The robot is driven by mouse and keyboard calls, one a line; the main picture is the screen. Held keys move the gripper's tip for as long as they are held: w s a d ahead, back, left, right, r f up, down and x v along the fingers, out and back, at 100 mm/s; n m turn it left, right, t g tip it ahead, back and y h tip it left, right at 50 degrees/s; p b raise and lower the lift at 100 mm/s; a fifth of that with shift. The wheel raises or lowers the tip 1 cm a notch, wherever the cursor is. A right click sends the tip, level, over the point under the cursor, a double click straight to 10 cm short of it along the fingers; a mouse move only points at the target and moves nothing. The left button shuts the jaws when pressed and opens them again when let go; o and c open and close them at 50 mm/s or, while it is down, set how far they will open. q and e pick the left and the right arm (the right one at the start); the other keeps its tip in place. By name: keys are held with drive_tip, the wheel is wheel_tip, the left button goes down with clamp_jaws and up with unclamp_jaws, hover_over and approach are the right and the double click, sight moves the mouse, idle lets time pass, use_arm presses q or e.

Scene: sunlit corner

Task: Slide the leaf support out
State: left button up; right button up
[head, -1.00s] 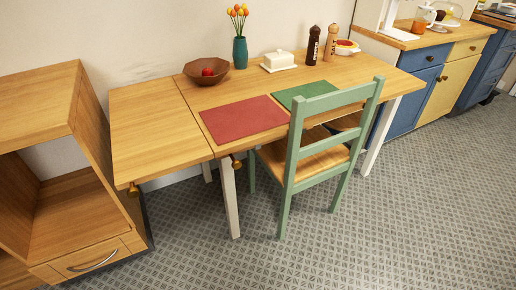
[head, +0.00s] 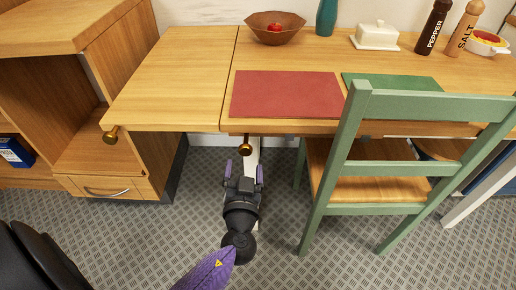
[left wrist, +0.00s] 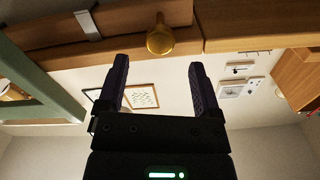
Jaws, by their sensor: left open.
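The table (head: 190,62) has a wooden leaf at its left end, lying level with the top. A brass knob (head: 245,146) sits under the front edge of the main top, just right of the leaf seam. A second brass knob (head: 110,135) is at the leaf's front left corner. My left gripper (head: 244,172) is open and empty just below and in front of the first knob. In the left wrist view that knob (left wrist: 160,38) lies beyond and between the open fingers (left wrist: 159,66), apart from them. The support's bar behind the knob is hard to make out. My right gripper is not in view.
A green chair (head: 345,160) stands close on the right of my left gripper. A wooden cabinet (head: 120,60) is at the left. A red placemat (head: 287,94) and a bowl (head: 277,28) are on the table. Floor in front is clear.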

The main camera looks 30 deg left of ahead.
sight(245, 154)
use_arm(q)
drive_tip(key=x, duration=0.6)
drive_tip(key=shift+w+a+f, duration=0.1)
drive_tip(key=shift+w+a, duration=0.1)
drive_tip(key=shift+w, duration=0.05)
drive_tip(key=shift+c, duration=0.3)
clamp_jaws()
